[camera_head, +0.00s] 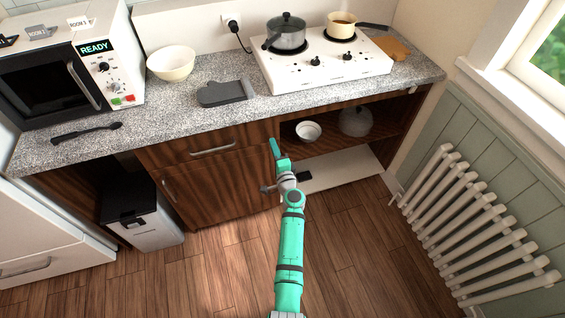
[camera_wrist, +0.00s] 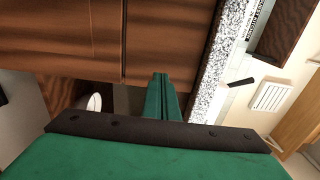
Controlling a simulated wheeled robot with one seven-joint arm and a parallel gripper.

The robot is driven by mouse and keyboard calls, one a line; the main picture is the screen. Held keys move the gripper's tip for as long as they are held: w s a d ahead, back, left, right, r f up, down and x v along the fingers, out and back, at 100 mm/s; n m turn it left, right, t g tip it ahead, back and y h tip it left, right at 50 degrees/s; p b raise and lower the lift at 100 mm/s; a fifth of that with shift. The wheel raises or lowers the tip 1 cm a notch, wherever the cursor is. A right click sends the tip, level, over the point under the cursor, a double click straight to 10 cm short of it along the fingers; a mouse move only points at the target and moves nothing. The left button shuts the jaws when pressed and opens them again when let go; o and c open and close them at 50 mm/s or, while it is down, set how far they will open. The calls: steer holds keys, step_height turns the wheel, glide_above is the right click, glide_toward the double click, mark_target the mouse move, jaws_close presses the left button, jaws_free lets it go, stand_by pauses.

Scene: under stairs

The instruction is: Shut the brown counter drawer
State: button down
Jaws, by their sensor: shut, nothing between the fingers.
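The brown counter drawer (camera_head: 180,151) is under the countertop, above the cupboard door, with a silver bar handle (camera_head: 213,150) across its front. No clear gap shows above it, so I cannot tell whether it is fully shut. My gripper (camera_head: 273,147) is at the drawer's right end, right of the handle. Its green fingers are together and empty. In the wrist view the fingers (camera_wrist: 161,82) point at the edge of the drawer front (camera_wrist: 165,40), beside the speckled counter edge. I cannot tell whether they touch it.
The brown cupboard door (camera_head: 215,190) is below the drawer. An open shelf with a white bowl (camera_head: 308,131) and a glass-like lidded pot (camera_head: 356,121) is to the right. A bin (camera_head: 145,215) stands left, a radiator (camera_head: 480,225) right. The wooden floor in front is clear.

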steer(key=v, duration=0.8)
steer(key=shift+s, duration=0.15)
steer(key=shift+f, duration=0.1)
steer(key=s+f+n+g+h, duration=0.1)
steer(key=s+f+n+h, duration=0.3)
steer(key=s, duration=1)
steer(key=s+f+n+g, duration=0.2)
steer(key=s+f, duration=0.3)
steer(key=s, duration=1)
steer(key=s+a+r+n, duration=0.1)
steer(key=s+r+n, duration=0.3)
steer(key=s+r, duration=0.4)
steer(key=s+a+r+n+t, duration=0.1)
steer(key=s+r+n, duration=0.4)
steer(key=s+r, duration=0.4)
steer(key=s, duration=0.5)
steer(key=shift+a+r+n, duration=0.3)
steer(key=shift+a, duration=0.05)
